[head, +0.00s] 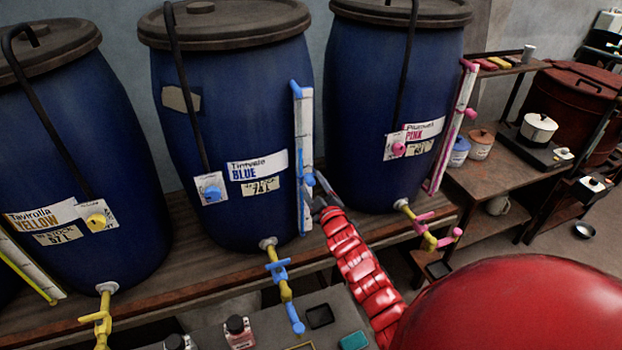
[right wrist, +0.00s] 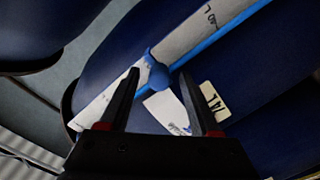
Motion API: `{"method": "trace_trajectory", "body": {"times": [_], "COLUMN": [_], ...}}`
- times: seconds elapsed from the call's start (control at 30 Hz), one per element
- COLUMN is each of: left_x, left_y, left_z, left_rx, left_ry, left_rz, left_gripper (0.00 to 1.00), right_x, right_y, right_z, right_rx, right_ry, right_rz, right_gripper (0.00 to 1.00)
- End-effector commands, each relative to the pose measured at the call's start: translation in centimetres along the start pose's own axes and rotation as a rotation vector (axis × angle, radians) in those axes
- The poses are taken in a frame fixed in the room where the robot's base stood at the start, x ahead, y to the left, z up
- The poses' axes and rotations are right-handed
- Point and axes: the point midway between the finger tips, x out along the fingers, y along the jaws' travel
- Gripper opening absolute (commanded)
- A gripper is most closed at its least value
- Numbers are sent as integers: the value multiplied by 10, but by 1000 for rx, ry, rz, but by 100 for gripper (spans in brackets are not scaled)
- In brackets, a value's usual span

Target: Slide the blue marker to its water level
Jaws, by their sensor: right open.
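The blue marker (head: 309,180) is a small blue knob on the white gauge strip (head: 305,110) beside the middle vat (head: 235,110), whose label reads BLUE with 74 L below. A thin blue tube runs along the strip. My right gripper (head: 315,194) is at the marker, low on the strip and partly hidden by its own arm. In the right wrist view, the open fingers (right wrist: 159,78) point at the marker (right wrist: 157,70), which shows between the fingertips; I cannot tell whether they touch it. The water level is not clear to see. My left gripper is not in view.
A pink vat (head: 385,95) with its own gauge (head: 455,125) stands to the right, and a yellow vat (head: 75,160) to the left. Coloured taps, including a blue one (head: 278,270), stick out in front. Small bottles (head: 239,330) stand on a bench below.

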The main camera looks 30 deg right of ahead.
Motion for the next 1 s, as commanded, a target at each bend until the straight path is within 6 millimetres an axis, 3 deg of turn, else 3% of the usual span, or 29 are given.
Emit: {"method": "trace_trajectory", "body": {"times": [0.2,0.53,0.87,0.9,1.0], "left_x": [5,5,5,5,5], "left_y": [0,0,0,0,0], "left_z": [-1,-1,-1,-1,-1], "left_rx": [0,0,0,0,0], "left_ry": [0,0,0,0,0], "left_rz": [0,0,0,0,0], "left_gripper": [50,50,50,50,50], "right_x": [14,16,16,16,16], "right_y": [1,0,0,0,0], "right_z": [-2,-1,-1,-1,-1], "right_rx": [2,1,2,2,2], "right_ry": [3,3,3,3,3], "right_rz": [1,1,1,1,1], "right_gripper": [64,64,4,0,0]}}
